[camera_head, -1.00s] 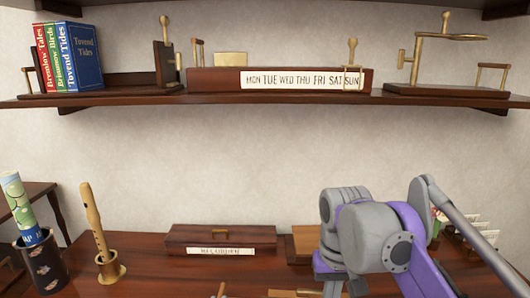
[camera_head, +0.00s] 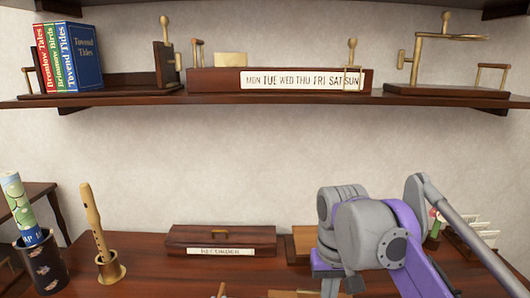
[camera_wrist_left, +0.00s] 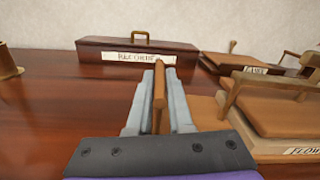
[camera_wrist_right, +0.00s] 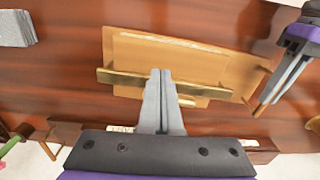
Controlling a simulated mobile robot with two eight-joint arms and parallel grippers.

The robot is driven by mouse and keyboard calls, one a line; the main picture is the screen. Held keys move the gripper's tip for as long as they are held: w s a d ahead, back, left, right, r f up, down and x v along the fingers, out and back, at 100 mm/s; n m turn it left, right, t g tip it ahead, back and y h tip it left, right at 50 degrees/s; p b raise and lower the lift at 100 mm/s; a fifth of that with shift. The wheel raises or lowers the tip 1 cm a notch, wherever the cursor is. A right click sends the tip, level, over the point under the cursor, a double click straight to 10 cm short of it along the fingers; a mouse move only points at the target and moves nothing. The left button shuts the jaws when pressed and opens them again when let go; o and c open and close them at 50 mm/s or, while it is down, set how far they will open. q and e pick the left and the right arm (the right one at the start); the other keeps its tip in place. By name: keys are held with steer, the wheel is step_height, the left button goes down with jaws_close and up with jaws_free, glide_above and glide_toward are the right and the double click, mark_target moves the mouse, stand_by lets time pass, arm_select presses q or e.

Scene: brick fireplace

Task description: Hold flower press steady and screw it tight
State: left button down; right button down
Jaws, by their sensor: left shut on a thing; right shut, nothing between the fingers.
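The flower press shows in the right wrist view as a pale wooden board (camera_wrist_right: 205,68) with a brass bar (camera_wrist_right: 170,82) across it. In the left wrist view its wooden side (camera_wrist_left: 280,108) carries a partly cut-off label. My left gripper (camera_wrist_left: 158,85) is shut on a brown wooden handle (camera_wrist_left: 160,92) beside the press; the left gripper also shows in the right wrist view (camera_wrist_right: 277,88), at the press's right end. My right gripper (camera_wrist_right: 162,75) is shut and empty, over the middle of the brass bar; contact cannot be told.
A labelled dark box (camera_head: 222,240) stands behind on the desk. At the left are a recorder (camera_head: 95,222) in a brass stand and a dark cup (camera_head: 42,268). A shelf (camera_head: 130,101) with books hangs above. Clear desk (camera_head: 155,275) lies between.

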steer(key=shift+s+a, duration=0.15)
steer(key=shift+a, duration=0.25)
steer(key=shift+a, duration=1.2)
steer(key=shift+a, duration=0.15)
steer(key=shift+s+a, duration=0.15)
steer(key=shift+s, duration=0.05)
step_height(320, 180, up, 6)
stand_by(0.7)
